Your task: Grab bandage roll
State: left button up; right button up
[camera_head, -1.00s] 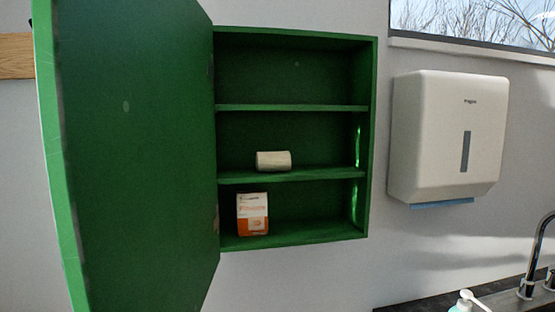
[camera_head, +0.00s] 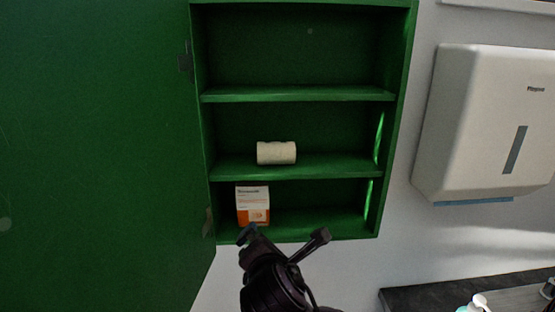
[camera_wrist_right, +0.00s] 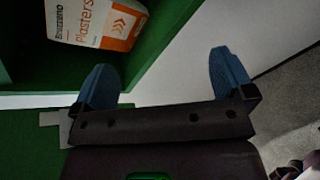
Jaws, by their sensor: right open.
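The bandage roll (camera_head: 276,153), a cream cylinder, lies on its side on the middle shelf of the open green cabinet (camera_head: 300,94). My right gripper (camera_head: 285,236) is in front of the cabinet's bottom edge, below the roll and apart from it. Its two fingers are spread with nothing between them. In the right wrist view the blue-padded fingers of this gripper (camera_wrist_right: 163,80) are open and empty, and the roll does not show. My left gripper is not in view.
A white and orange plasters box (camera_head: 252,205) stands on the bottom shelf, just behind my right gripper; it also shows in the right wrist view (camera_wrist_right: 98,20). The open cabinet door (camera_head: 95,150) fills the left. A white towel dispenser (camera_head: 487,125) hangs at right. The top shelf is empty.

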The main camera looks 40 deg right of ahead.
notch_tip(320, 180, up, 10)
jog(key=a+n+t+h+p, duration=0.1)
jog(key=n+h, duration=0.2)
jog(key=n, duration=0.1)
jog(key=n+h+p, duration=0.1)
jog(key=n+h, duration=0.1)
jog(key=n, duration=0.1)
send_near(274, 150)
jog(key=x, duration=0.5)
jog(key=shift+w+d+f, duration=0.1)
jog(key=shift+w+f, duration=0.05)
jog(key=p+x, duration=0.1)
jog(key=x, duration=0.3)
jog(key=shift+d, duration=0.15)
jog(key=shift+w+d, duration=0.15)
jog(key=shift+w, duration=0.1)
jog(key=c, duration=0.8)
jog(key=shift+o, duration=0.2)
